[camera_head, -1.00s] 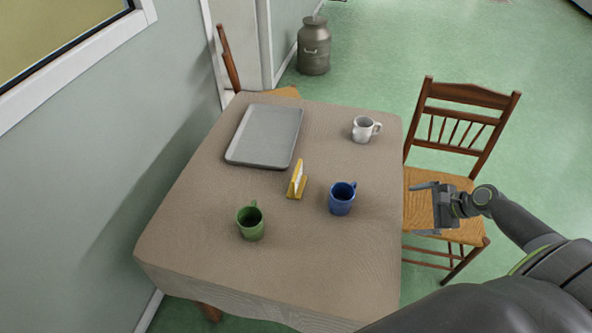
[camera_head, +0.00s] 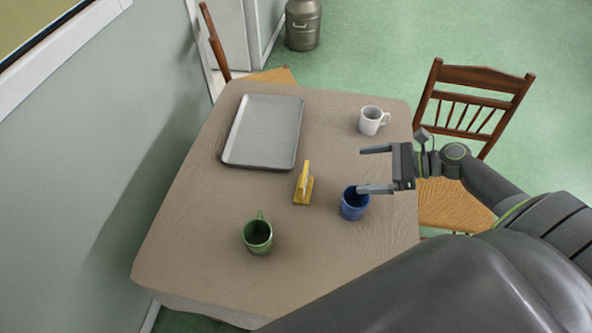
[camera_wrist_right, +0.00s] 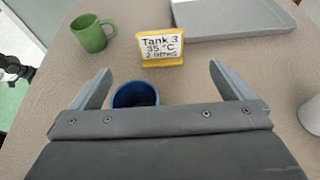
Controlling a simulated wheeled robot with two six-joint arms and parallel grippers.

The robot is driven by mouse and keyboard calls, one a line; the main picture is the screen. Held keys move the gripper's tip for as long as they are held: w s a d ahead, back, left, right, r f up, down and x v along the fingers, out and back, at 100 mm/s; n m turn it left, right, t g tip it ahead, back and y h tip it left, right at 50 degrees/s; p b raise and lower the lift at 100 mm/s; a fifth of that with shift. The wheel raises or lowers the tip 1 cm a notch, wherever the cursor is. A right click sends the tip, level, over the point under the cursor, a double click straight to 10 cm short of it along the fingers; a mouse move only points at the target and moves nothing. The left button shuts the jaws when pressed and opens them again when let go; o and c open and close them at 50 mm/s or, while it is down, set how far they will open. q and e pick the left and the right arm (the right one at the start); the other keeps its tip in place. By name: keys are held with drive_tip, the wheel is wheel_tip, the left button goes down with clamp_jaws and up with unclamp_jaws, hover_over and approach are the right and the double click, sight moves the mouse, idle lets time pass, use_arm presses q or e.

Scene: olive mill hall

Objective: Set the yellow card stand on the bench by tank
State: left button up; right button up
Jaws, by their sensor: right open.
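The yellow card stand (camera_head: 303,187) stands upright near the middle of the cloth-covered table. In the right wrist view the card stand (camera_wrist_right: 163,48) faces me and its white card reads "Tank 3", "35 °C" and a blurred line about litres. My right gripper (camera_head: 368,169) is open and empty, to the right of the stand. One of its fingers shows over the blue mug (camera_head: 354,205); I cannot tell whether they touch. In the right wrist view the blue mug (camera_wrist_right: 135,95) sits between the fingers' lines, nearer than the stand. My left gripper is out of view. No bench or tank is clearly seen.
A green mug (camera_head: 257,236) stands front left of the stand, and a white mug (camera_head: 371,121) at the back right. A grey tray (camera_head: 263,131) lies at the back left. A wooden chair (camera_head: 461,205) is right of the table (camera_head: 190,240). A metal can (camera_head: 302,25) stands behind.

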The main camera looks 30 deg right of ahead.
drive_tip(key=p, duration=0.2)
approach(305, 174)
drive_tip(key=x, duration=0.4)
drive_tip(key=shift+w+a+f, duration=0.15)
drive_tip(key=shift+w+f, duration=0.05)
drive_tip(key=shift+f, duration=0.1)
drive_tip(key=x, duration=0.5)
drive_tip(key=shift+w+a+f, duration=0.15)
drive_tip(key=shift+w+a, duration=0.05)
drive_tip(key=shift+a, duration=0.05)
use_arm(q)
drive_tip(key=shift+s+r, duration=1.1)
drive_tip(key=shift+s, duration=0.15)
use_arm(e)
drive_tip(key=c, duration=0.8)
